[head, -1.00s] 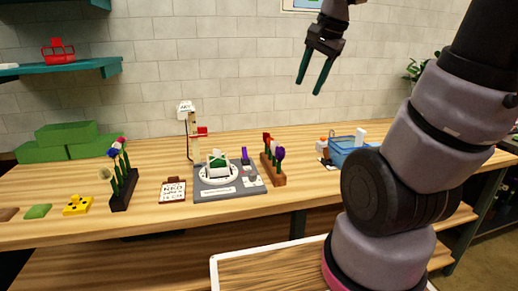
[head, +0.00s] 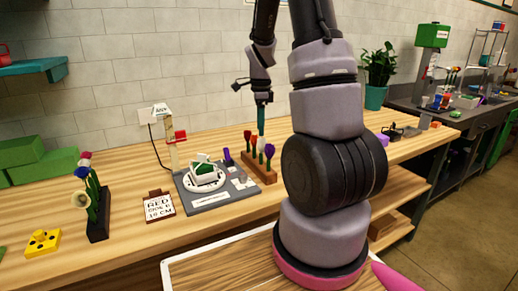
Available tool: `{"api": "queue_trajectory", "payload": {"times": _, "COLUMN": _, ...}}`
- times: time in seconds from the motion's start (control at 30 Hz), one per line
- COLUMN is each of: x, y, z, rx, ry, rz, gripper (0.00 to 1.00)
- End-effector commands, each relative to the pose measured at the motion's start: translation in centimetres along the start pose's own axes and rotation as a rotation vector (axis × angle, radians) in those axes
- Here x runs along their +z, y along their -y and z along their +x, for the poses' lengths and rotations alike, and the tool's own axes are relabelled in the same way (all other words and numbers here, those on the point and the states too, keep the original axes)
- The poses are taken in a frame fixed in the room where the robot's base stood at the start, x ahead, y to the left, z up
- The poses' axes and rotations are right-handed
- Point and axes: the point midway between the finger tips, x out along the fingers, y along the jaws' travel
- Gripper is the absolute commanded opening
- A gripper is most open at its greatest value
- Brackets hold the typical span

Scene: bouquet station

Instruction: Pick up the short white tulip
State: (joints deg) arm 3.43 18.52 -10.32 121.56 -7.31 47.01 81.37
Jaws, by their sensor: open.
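I cannot clearly pick out a short white tulip. A black flower rack (head: 98,218) at the left holds stems with a blue bloom (head: 82,172) and a small pale and red bloom (head: 85,155). A wooden rack (head: 262,172) near the middle holds red tulips (head: 248,136) and a purple tulip (head: 269,151). My gripper (head: 261,132) is open, pointing down just above or behind the wooden rack, its fingers seen nearly edge-on. It holds nothing that I can see.
A grey station (head: 215,200) with a white round holder stands between the racks. A sign (head: 159,205) and a yellow block (head: 42,243) lie left of it. Small flowers (head: 443,101) stand on the far dark counter (head: 480,118) at right. A potted plant (head: 376,95) stands behind.

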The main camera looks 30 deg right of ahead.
Motion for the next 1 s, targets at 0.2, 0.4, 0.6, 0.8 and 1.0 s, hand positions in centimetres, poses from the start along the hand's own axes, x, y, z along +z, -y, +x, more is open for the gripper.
{"api": "queue_trajectory", "payload": {"times": 0.2, "x": 0.0, "y": -0.1, "z": 1.8, "rx": 0.001, "ry": 0.001, "rz": -0.001, "gripper": 0.54}}
{"api": "queue_trajectory", "payload": {"times": 0.4, "x": -0.1, "y": -0.1, "z": 4.8, "rx": 0.002, "ry": 0.0, "rz": -0.001, "gripper": 0.54}}
{"api": "queue_trajectory", "payload": {"times": 0.6, "x": -0.1, "y": -0.1, "z": 6.0, "rx": -0.001, "ry": 0.001, "rz": -0.001, "gripper": 0.54}}
{"api": "queue_trajectory", "payload": {"times": 0.8, "x": -0.1, "y": 0.0, "z": 6.0, "rx": -0.002, "ry": 0.001, "rz": -0.002, "gripper": 0.43}}
{"api": "queue_trajectory", "payload": {"times": 1.0, "x": -0.1, "y": 0.0, "z": 6.0, "rx": -0.002, "ry": 0.001, "rz": -0.002, "gripper": 0.2}}
